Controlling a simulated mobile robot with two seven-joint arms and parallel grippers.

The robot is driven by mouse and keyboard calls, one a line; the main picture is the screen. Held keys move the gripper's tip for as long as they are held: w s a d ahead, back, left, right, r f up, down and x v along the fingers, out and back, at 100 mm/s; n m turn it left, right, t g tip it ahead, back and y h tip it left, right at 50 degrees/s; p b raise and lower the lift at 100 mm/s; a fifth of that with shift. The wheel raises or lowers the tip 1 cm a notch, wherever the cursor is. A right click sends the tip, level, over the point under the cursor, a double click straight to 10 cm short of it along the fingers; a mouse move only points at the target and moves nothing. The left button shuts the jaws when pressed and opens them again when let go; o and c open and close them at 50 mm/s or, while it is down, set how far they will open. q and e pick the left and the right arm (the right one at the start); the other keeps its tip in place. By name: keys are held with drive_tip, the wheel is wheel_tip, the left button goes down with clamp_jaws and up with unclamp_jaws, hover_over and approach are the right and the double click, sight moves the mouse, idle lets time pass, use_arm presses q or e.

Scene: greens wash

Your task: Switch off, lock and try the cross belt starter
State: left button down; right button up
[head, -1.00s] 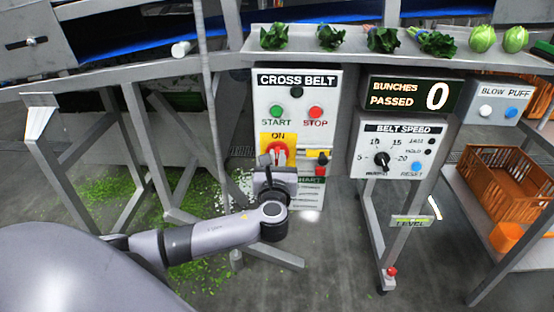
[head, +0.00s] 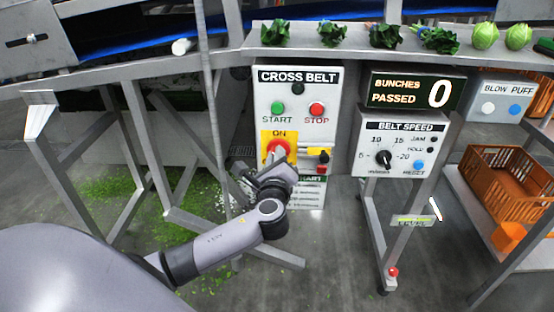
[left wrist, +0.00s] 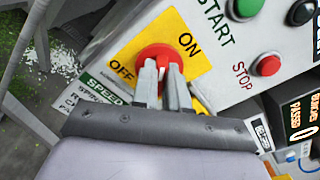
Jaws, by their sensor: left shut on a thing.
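The cross belt starter panel (head: 328,104) is a light box with a green START button (head: 278,108), a red STOP button (head: 317,109) and a dark round lamp (head: 298,88). Below is a red rotary switch (head: 277,147) on a yellow plate marked ON and OFF. My left gripper (head: 262,174) is tilted at the plate's lower left. In the left wrist view its fingers (left wrist: 164,82) are shut on the red switch knob (left wrist: 155,54); the fingers hide which mark it points to. A yellow and black item (head: 318,152) and a red one (head: 321,168) sit right of the plate.
The belt speed panel (head: 400,140) and a counter (head: 410,92) reading 0 stand to the right. Bunches of greens lie on the ledge (head: 350,54) above. An orange crate (head: 505,185) is on the right shelf. A grey post (head: 209,110) rises left of the panel.

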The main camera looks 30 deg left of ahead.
use_arm(q)
drive_tip(key=shift+f+n+b, duration=0.2)
drive_tip(key=shift+n+b, duration=0.9)
drive_tip(key=shift+n, duration=1.35)
drive_tip(key=shift+f+n+b, duration=0.15)
drive_tip(key=shift+n+b, duration=0.9)
drive_tip(key=shift+n, duration=1.4)
drive_tip(key=c, duration=1.1)
unclamp_jaws()
drive_tip(key=shift+r, duration=0.1)
drive_tip(key=shift+c, duration=0.2)
drive_tip(key=shift+s, duration=0.1)
drive_tip(key=v, duration=0.7)
